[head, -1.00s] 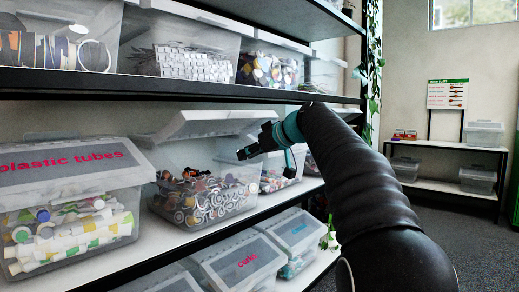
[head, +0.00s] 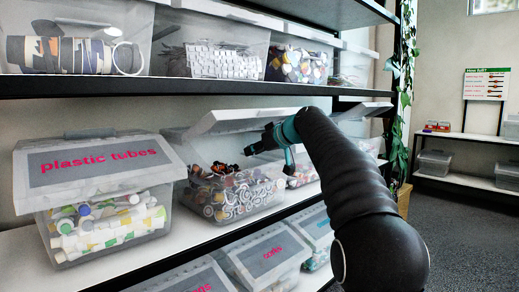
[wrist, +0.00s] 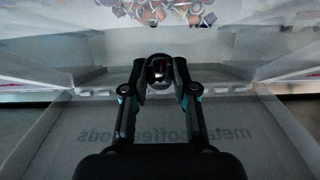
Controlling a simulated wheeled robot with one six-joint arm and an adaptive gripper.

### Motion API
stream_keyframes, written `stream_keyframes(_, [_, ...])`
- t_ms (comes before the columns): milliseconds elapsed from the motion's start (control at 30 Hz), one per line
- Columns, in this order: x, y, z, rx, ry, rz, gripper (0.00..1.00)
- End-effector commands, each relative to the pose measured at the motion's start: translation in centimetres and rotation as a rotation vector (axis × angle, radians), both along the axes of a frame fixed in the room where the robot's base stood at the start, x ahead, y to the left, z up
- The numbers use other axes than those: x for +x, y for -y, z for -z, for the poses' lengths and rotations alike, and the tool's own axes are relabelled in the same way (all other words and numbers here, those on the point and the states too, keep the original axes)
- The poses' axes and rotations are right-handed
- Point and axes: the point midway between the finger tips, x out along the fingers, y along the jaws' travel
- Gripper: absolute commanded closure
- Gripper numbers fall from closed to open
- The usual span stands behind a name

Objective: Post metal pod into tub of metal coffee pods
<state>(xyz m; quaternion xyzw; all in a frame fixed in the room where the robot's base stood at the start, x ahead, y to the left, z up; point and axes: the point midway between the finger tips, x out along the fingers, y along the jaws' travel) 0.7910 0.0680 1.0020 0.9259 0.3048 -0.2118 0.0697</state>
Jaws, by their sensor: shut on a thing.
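My gripper (wrist: 160,78) is shut on a small dark, shiny metal pod (wrist: 159,71), held between the fingertips in the wrist view. The pod is too small to make out in the head view. There my gripper (head: 254,149) is above the open tub of metal coffee pods (head: 240,213), in front of its raised lid. The tub is clear and holds many mixed pods. In the wrist view pods (wrist: 170,12) show at the top, beyond the fingertips. The translucent lid (wrist: 70,140) fills the lower part, its "metal coffee pods" lettering reversed.
The plastic tubes tub (head: 100,190) stands to the left on the same white shelf. Another tub (head: 303,172) is close on the right. The upper shelf edge (head: 200,87) runs above my gripper. Closed tubs (head: 265,258) stand on the shelf below.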

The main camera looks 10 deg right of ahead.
Motion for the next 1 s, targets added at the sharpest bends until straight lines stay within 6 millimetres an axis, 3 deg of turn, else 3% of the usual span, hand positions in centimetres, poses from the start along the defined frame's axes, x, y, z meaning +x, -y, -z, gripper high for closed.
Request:
stream_keyframes(233, [0.0, 0.0, 0.0, 0.0, 0.0, 0.0, 0.86])
stream_keyframes(267, [0.0, 0.0, 0.0, 0.0, 0.0, 0.0, 0.68])
stream_keyframes(367, [0.0, 0.0, 0.0, 0.0, 0.0, 0.0, 0.43])
stream_keyframes(767, [-0.4, 0.4, -0.3, 0.0, 0.0, 0.001, 0.43])
stream_keyframes(1000, [-3.2, 2.5, -2.0, 0.0, 0.002, 0.003, 0.43])
